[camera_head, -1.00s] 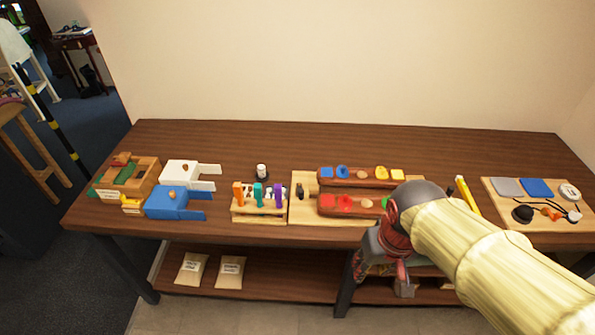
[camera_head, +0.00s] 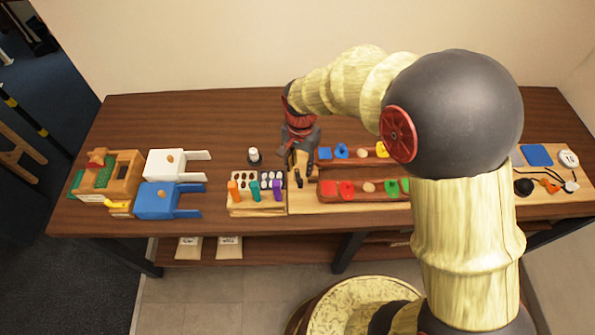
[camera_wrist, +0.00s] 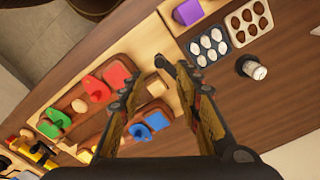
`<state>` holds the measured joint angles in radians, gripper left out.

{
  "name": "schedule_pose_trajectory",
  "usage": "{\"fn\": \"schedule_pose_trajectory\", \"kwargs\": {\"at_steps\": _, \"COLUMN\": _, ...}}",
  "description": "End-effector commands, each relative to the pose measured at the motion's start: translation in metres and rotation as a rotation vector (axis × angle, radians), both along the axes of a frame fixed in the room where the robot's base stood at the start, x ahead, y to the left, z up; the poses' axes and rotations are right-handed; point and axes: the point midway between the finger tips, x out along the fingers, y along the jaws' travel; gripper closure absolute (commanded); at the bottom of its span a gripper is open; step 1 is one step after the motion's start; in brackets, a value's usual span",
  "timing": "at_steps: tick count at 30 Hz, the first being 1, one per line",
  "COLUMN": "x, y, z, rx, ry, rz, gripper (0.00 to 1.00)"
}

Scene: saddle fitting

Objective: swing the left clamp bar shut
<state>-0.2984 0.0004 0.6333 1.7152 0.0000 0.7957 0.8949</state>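The light wooden fixture board (camera_head: 303,202) lies mid-table and carries two red-brown strips with coloured pieces. At its left end is a small dark upright part (camera_head: 299,180), which looks like the left clamp; in the wrist view a dark part (camera_wrist: 160,62) shows at the same end of the board. I cannot tell the bar's angle. My gripper (camera_head: 299,172) points down over this left end, near the far strip.
Left of the board stand a rack with coloured pegs (camera_head: 256,209) and a small white-capped bottle (camera_head: 254,155). Blue (camera_head: 157,200) and white (camera_head: 163,165) boxes stand farther left. The table's back left is clear.

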Motion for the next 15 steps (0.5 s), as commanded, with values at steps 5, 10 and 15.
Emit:
{"fn": "schedule_pose_trajectory", "kwargs": {"at_steps": 5, "x": 0.000, "y": 0.000, "z": -0.004, "rx": 0.001, "ry": -0.002, "rz": -0.050, "gripper": 0.66}}
{"fn": "schedule_pose_trajectory", "kwargs": {"at_steps": 10, "x": 0.000, "y": 0.000, "z": -0.026, "rx": 0.000, "ry": 0.000, "rz": -0.051, "gripper": 0.66}}
{"fn": "schedule_pose_trajectory", "kwargs": {"at_steps": 15, "x": 0.000, "y": 0.000, "z": -0.053, "rx": 0.000, "ry": 0.000, "rz": -0.050, "gripper": 0.66}}
